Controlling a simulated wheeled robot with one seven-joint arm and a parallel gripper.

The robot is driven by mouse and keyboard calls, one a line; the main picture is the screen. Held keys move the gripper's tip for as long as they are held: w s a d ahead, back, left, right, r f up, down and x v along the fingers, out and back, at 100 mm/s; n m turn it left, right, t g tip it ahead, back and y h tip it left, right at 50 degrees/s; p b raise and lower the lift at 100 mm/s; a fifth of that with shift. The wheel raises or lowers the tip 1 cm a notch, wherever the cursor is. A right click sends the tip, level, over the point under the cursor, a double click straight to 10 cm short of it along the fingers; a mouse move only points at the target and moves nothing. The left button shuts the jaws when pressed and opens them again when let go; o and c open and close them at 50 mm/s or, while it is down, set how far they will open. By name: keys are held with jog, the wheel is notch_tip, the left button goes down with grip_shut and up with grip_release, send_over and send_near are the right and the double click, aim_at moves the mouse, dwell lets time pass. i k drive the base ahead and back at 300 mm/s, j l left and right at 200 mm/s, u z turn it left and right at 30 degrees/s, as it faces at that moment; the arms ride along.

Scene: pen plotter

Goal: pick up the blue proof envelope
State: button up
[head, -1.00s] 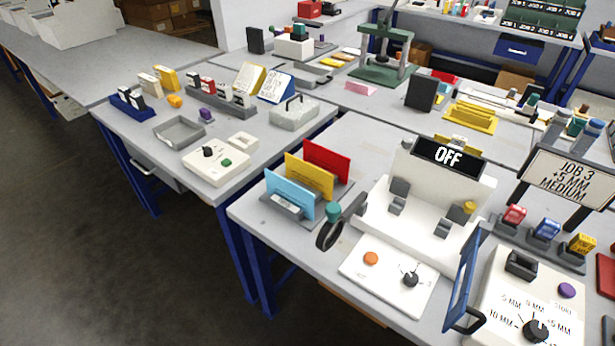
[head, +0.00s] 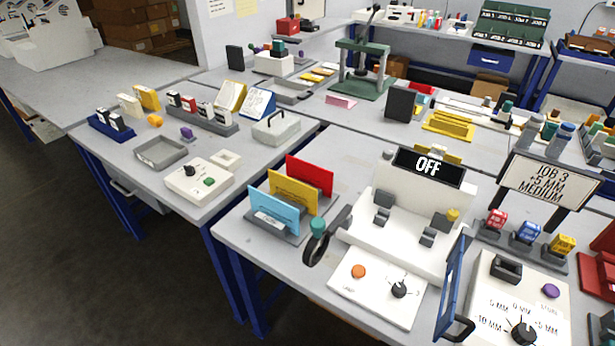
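The blue proof envelope (head: 273,209) stands upright in the front slot of a grey rack (head: 291,235) near the left edge of the front table. My gripper is not in view.
A blue-framed panel (head: 453,290) stands upright further right. Open floor (head: 110,290) lies at left.

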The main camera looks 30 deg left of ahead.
aim_at(287, 214)
jog(key=i+j, duration=0.3)
jog(key=i+j+u, duration=0.1)
jog(key=i+j, duration=0.15)
jog(key=i, duration=0.15)
jog(key=u, duration=2.15)
